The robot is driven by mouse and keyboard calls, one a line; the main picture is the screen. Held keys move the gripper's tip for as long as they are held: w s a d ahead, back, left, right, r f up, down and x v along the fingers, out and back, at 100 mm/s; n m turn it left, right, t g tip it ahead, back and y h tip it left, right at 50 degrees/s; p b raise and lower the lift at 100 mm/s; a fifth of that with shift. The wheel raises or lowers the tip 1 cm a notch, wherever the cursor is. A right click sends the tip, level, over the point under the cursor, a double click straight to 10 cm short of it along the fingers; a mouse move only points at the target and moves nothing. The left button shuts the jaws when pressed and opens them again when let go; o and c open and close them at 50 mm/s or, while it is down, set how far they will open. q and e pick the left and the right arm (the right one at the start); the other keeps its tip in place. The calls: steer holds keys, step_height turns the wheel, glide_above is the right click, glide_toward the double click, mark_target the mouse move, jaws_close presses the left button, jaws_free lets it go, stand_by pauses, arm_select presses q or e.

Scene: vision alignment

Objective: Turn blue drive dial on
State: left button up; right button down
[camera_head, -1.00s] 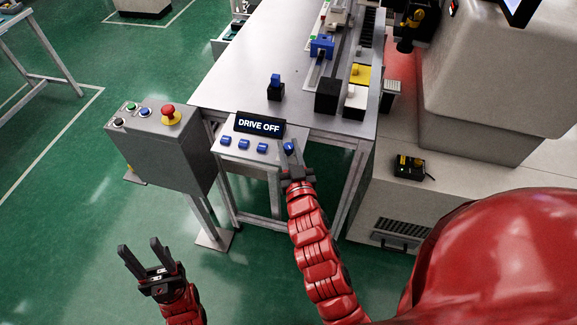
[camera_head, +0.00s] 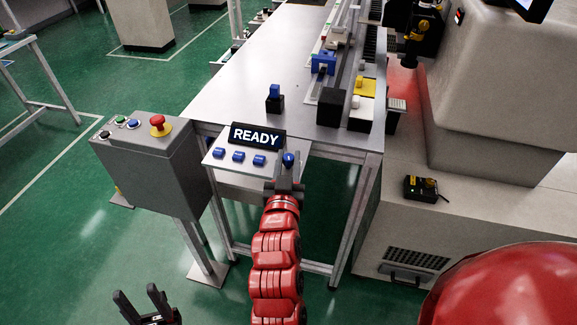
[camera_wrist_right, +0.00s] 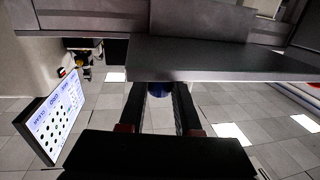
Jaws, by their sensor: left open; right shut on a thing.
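The blue drive dial (camera_head: 288,158) is at the right end of a small panel (camera_head: 215,164), right of several other blue dials (camera_head: 239,156). The display (camera_head: 257,137) above the panel reads "READY". My right gripper (camera_head: 288,178) is at the drive dial, its fingers shut on it. My left gripper (camera_head: 142,300) is open and empty, low in the head view, away from the panel.
A grey control box (camera_head: 150,165) with a red emergency button (camera_head: 158,124) stands left of the panel. The metal table (camera_head: 235,85) lies behind, with a black and blue block (camera_head: 274,98) on it. A large beige machine (camera_head: 480,110) stands on the right. Green floor is open at left.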

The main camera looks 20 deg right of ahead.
steer(key=shift+f+m+g+h+b, duration=0.1)
steer(key=shift+m+g+h+b, duration=0.95)
steer(key=shift+b, duration=1.55)
steer(key=shift+m+g+h+b, duration=0.7)
steer(key=shift+h+b, duration=0.65)
steer(key=shift+b, duration=1.2)
steer(key=shift+m+h+b, duration=0.4)
steer(key=shift+m+b, duration=0.05)
steer(key=shift+b, duration=0.15)
steer(key=c, duration=0.6)
jaws_free()
steer(key=v, duration=1.7)
steer(key=shift+a+r+b, duration=0.2)
steer(key=shift+r+b, duration=0.15)
steer(key=shift+b, duration=0.1)
